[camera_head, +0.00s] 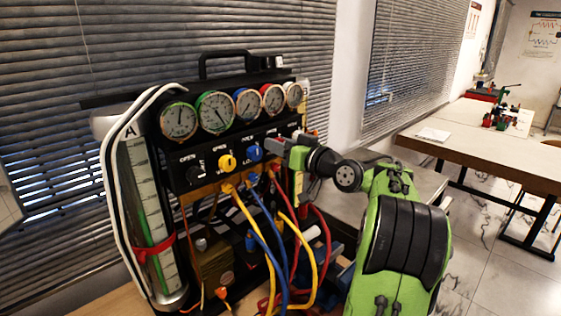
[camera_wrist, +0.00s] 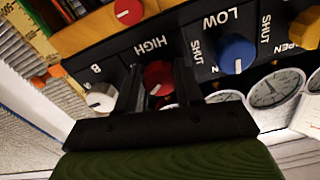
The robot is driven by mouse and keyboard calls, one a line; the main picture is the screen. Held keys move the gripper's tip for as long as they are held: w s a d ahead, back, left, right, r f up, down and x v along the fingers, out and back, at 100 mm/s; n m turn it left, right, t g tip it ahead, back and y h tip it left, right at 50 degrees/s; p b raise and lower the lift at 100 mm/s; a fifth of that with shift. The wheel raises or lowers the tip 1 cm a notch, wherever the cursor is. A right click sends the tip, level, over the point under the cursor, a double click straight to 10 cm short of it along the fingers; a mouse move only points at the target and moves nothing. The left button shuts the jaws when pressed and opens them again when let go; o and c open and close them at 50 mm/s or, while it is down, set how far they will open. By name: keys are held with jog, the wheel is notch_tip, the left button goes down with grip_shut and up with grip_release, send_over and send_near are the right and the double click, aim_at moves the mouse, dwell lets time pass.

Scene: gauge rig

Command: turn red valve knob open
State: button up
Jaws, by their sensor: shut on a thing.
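The red valve knob (camera_wrist: 158,77) shows in the wrist view on the black panel, beside the word HIGH. My gripper (camera_wrist: 159,82) has one finger on each side of this knob and is shut on it. In the head view, my gripper (camera_head: 284,143) reaches in from the right to the right part of the gauge rig's panel (camera_head: 212,168). There the gripper hides the red knob. The knob's exact turn angle cannot be told.
A blue knob (camera_wrist: 236,53) sits close to one finger and a white knob (camera_wrist: 102,97) close to the other. A yellow knob (camera_head: 227,162) is further left. Dial gauges (camera_head: 215,112) line the top. Coloured hoses (camera_head: 270,235) hang below the panel.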

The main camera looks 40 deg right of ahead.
jog(key=n+b, duration=0.1)
jog(key=n, duration=0.1)
jog(key=n+b, duration=0.1)
jog(key=b, duration=0.1)
jog(key=n+b, duration=0.2)
jog(key=shift+f+n, duration=0.25)
jog(key=shift+n, duration=0.05)
jog(key=n+b, duration=0.4)
jog(key=n, duration=0.1)
jog(key=shift+r+n, duration=0.1)
jog(key=shift+n, duration=0.2)
jog(key=o, duration=1)
jog(key=shift+r, duration=0.1)
jog(key=shift+o, duration=0.2)
jog(key=s, duration=1.5)
jog(key=shift+s+d+b, duration=0.15)
jog(key=shift+s+b, duration=0.15)
jog(key=shift+s, duration=0.1)
jog(key=shift+w, duration=0.15)
